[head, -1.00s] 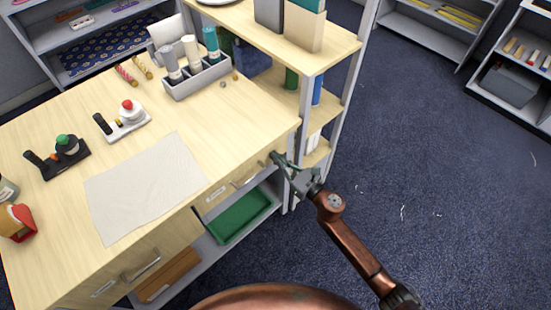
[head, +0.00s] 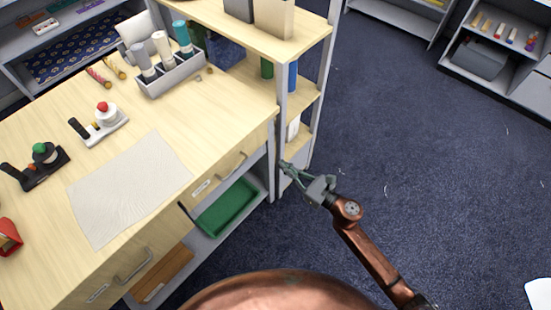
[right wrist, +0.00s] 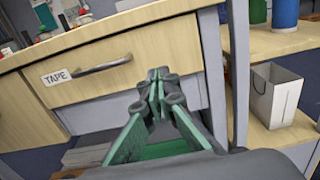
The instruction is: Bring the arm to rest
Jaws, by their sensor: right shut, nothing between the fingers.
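My right gripper (head: 287,167) is in the head view, to the right of the table, beside the grey shelf post. Its fingers are shut and empty; in the right wrist view the fingertips (right wrist: 158,75) meet in front of a drawer (right wrist: 110,75) labelled TAPE. The drawer looks closed, and its handle (right wrist: 102,66) is apart from the fingers. In the head view the same drawer handle (head: 232,166) shows left of the gripper. My left gripper is not in view.
The wooden table (head: 215,115) bears a white cloth (head: 130,190), a grey caddy (head: 172,80) with bottles, and two stamp-like tools. A green tray (head: 228,206) lies on the shelf below. A shelf unit (head: 300,105) stands near the gripper. Open blue carpet (head: 430,160) lies to the right.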

